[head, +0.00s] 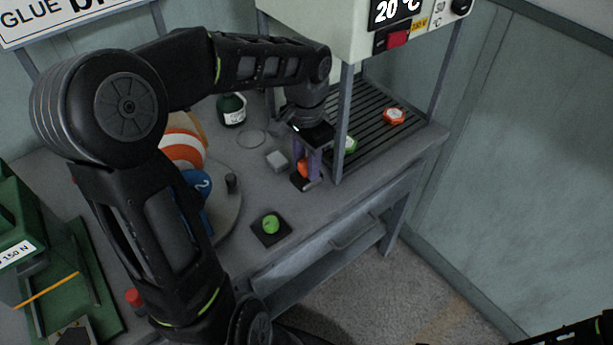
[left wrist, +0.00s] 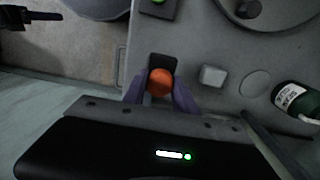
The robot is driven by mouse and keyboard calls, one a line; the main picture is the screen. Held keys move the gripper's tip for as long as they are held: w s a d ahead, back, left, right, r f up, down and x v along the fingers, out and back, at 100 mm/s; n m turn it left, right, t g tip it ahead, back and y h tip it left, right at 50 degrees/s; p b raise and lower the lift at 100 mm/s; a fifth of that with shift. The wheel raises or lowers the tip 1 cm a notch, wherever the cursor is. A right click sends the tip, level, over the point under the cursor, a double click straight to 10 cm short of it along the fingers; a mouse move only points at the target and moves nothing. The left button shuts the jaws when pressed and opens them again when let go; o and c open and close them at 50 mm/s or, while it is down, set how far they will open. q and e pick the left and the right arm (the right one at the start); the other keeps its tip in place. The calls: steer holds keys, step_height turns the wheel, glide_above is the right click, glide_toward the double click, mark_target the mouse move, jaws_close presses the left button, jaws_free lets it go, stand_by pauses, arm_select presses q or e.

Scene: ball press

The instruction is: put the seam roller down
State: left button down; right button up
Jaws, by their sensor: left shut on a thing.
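My left gripper (head: 301,172) points down over the workbench, its two purple fingers closed on a round orange thing (head: 303,167). In the left wrist view the orange thing (left wrist: 160,82) sits between the fingertips. From these frames I take it to be the seam roller, but its full shape is hidden by the fingers. A small black pad (left wrist: 163,62) lies right under or beside it; whether the orange thing touches the pad I cannot tell. My right gripper cannot be made out; only a dark piece of my right arm shows at the lower right of the head view.
A green ball (head: 270,224) rests on another black pad. A grey block (head: 277,160) and dark green bottle (head: 231,109) stand nearby. The heater's post (head: 343,125) is close on the right, by a slatted rack (head: 383,122) with a red-orange item (head: 394,116). A round plate (head: 228,212) is left.

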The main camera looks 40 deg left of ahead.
mark_target(306, 177)
arm_select(q)
steer(key=shift+f, duration=2.45)
steer(key=shift+f, duration=0.1)
steer(key=c, duration=1)
jaws_free()
step_height(306, 177, up, 12)
steer(key=shift+r, duration=0.15)
